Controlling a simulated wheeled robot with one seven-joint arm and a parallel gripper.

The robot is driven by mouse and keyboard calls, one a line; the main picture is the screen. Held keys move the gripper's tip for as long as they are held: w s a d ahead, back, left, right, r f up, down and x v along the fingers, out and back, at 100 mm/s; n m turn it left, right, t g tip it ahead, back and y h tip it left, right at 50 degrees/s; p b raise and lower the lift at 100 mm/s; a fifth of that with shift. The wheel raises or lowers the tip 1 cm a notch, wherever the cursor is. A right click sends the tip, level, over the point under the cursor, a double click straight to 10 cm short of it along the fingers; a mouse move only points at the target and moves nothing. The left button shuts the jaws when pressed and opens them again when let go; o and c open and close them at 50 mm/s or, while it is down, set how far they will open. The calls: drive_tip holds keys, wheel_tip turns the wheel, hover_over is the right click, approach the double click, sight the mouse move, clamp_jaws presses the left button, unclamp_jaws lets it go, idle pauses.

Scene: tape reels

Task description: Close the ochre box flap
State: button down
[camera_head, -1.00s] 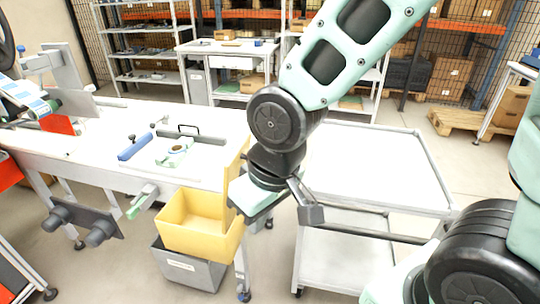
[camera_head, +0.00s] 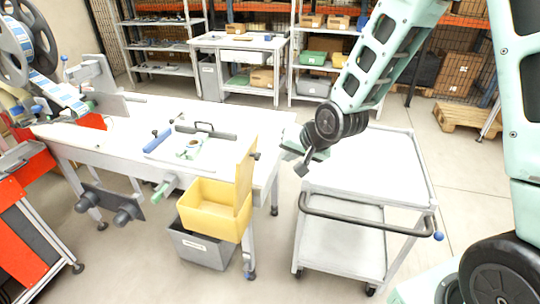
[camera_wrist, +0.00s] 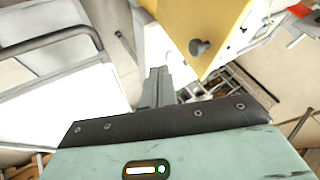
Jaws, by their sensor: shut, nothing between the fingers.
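The ochre box (camera_head: 209,222) hangs at the front right end of the white workbench, its top open. Its flap (camera_head: 245,178) stands up steeply at the box's right side, with a dark knob (camera_head: 256,156) on its outer face. My gripper (camera_head: 302,169) is shut and empty, to the right of the flap and apart from it, in front of the cart. In the wrist view the shut fingers (camera_wrist: 157,88) point toward the flap (camera_wrist: 205,22), whose knob (camera_wrist: 199,47) is just right of and beyond the fingertips.
A grey bin (camera_head: 203,248) sits under the ochre box. A white cart (camera_head: 340,210) with a dark handle stands to the right, close to my gripper. The workbench (camera_head: 110,145) holds a blue-handled tool and a tape reel machine at left. Floor shows between bench and cart.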

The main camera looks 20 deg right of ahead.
drive_tip(key=w+a+f+p, duration=0.1)
drive_tip(key=w+a+f, duration=0.1)
drive_tip(key=w+a, duration=0.2)
drive_tip(key=shift+w+p, duration=0.15)
drive_tip(key=shift+p, duration=0.25)
drive_tip(key=shift+a, duration=0.15)
